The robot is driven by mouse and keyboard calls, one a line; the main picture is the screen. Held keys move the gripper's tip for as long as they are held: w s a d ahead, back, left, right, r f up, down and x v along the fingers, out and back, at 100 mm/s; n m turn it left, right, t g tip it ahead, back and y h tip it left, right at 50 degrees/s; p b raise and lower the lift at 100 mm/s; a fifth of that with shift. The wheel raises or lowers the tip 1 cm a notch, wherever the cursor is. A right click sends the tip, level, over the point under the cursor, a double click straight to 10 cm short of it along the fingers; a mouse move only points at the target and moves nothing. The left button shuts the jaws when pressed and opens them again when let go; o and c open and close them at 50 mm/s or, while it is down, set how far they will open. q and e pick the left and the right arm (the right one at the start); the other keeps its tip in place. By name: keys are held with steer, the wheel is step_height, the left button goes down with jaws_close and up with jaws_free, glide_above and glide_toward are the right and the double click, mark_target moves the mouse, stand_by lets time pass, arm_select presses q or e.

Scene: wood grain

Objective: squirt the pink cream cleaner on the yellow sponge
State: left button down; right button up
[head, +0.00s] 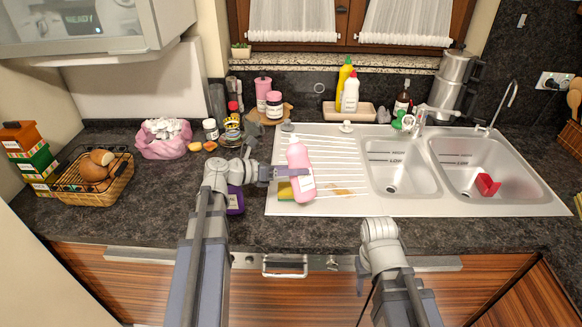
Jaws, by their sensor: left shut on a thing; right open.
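The pink cream cleaner bottle (298,160) has a white label and is in my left gripper (294,173), which is shut on it. The bottle is slightly tilted over the left part of the drainboard. The yellow sponge (286,192) is on the drainboard at the bottle's lower left, partly hidden behind the bottle and gripper. Whether the bottle touches the sponge cannot be told. My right arm shows at the lower middle, in front of the counter; its gripper fingers cannot be made out clearly.
A purple container (235,203) stands left of the drainboard, partly behind my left arm. The double-basin sink (400,178) is to the right, with a red object (487,185) in the right basin. A bread basket (95,178) is at left. A tray (352,114) holds bottles at the back.

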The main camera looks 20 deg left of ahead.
mark_target(301, 184)
arm_select(q)
steer(key=shift+s+d+f+n, duration=0.2)
steer(key=shift+s+d+n, duration=0.05)
steer(key=shift+n, duration=0.05)
steer(key=shift+s+d+f+n+h+b, duration=0.3)
steer(key=shift+s+d+n+b, duration=0.05)
steer(key=shift+n+b, duration=0.2)
steer(key=shift+s+d+n+g, duration=0.15)
steer(key=shift+d+n+g, duration=0.05)
steer(key=shift+n+g, duration=0.1)
steer(key=shift+s+d+f+n+h+b, duration=0.3)
steer(key=shift+f+n+h+b, duration=0.15)
steer(key=shift+b, duration=0.35)
steer(key=shift+s+d+f+n+b, duration=0.15)
steer(key=shift+s+d+n+b, duration=0.05)
steer(key=shift+n+b, duration=0.15)
